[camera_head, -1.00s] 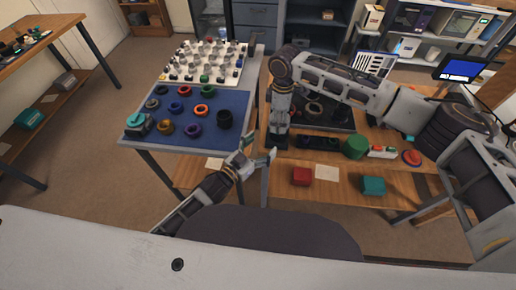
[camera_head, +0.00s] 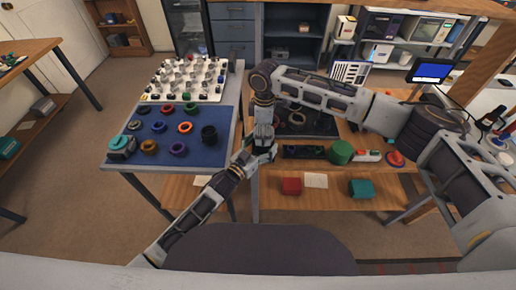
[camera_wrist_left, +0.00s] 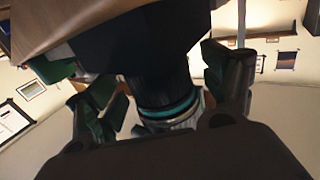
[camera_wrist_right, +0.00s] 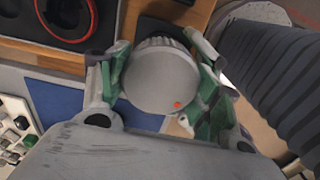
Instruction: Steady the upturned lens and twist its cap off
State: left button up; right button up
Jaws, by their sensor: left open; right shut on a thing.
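The lens (camera_wrist_left: 165,103) is a dark barrel with a teal ring and a grey ribbed part, seen between the fingers of my left gripper (camera_wrist_left: 162,92). The left fingers are open around it, with a gap visible at least on one side. My right gripper (camera_wrist_right: 158,65) is shut on a round grey cap (camera_wrist_right: 160,78) with a red dot, which faces the right wrist camera. In the head view my right gripper (camera_head: 264,136) points down from above and my left gripper (camera_head: 256,155) reaches in low from the left. The grippers hide most of the lens there.
A blue mat (camera_head: 190,112) with several coloured rings lies to the left, below a white board (camera_head: 207,97) of small parts. A black tray (camera_head: 318,128) is behind the grippers.

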pick_arm(q)
jog(key=shift+w+d, duration=0.35)
jog(key=shift+w, duration=0.1)
jog(key=c, duration=1.3)
pick_arm(e)
jog(key=shift+n, duration=1.3)
jog(key=shift+n, duration=1.3)
